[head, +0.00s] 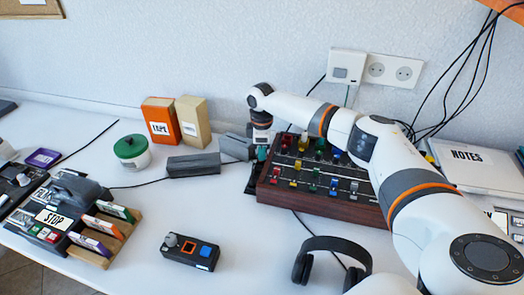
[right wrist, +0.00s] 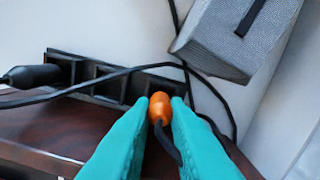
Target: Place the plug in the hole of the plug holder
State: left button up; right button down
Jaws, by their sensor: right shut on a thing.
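In the right wrist view an orange plug (right wrist: 160,107) with a black cable sits between the teal fingers of my right gripper (right wrist: 159,118), which is shut on it. The black plug holder (right wrist: 138,90) lies just beyond the plug, a strip with several square openings. A black plug (right wrist: 32,76) is at the strip's left end. The orange plug's tip is close to the strip's right part; I cannot tell whether it touches. In the head view my right gripper (head: 262,153) is at the left side of the mixer, and the orange plug cannot be made out. My left gripper is not in view.
The mixer (head: 300,200) with coloured knobs stands beside the gripper. A black cable (right wrist: 75,92) crosses the strip.

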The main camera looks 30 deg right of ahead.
jog(key=c, duration=1.4)
grip_release()
jog(key=shift+f, duration=0.15)
notch_tip(320, 180, up, 12)
jog(key=shift+r, duration=0.2)
